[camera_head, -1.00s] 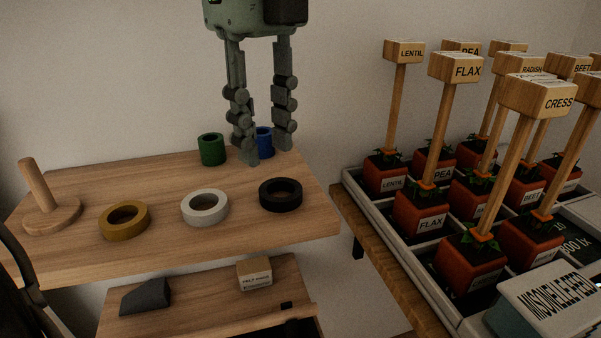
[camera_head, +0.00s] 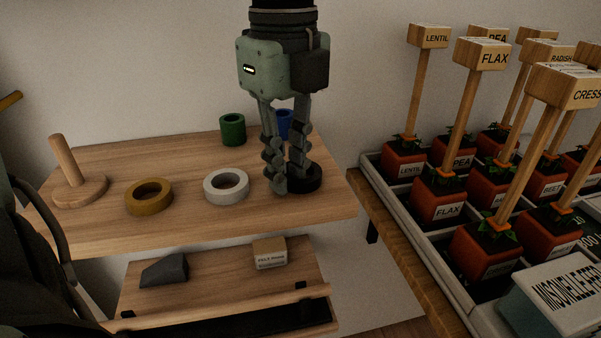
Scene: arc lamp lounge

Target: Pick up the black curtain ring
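The black curtain ring (camera_head: 311,185) lies flat on the wooden shelf (camera_head: 200,222), near its right end. My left gripper (camera_head: 289,185) points down over the ring's left part. Its fingers are close together: one fingertip is at the ring's left outer side, the other appears to be in its hole. They look shut on the ring's wall, though the contact itself is hidden behind the fingers. The ring still rests at shelf height. My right gripper is not in view.
A white ring (camera_head: 226,198), a mustard ring (camera_head: 149,208) and a peg stand (camera_head: 80,192) are to the left. Labelled plant pots (camera_head: 405,160) fill a tray at right. A lower shelf (camera_head: 215,280) holds two blocks.

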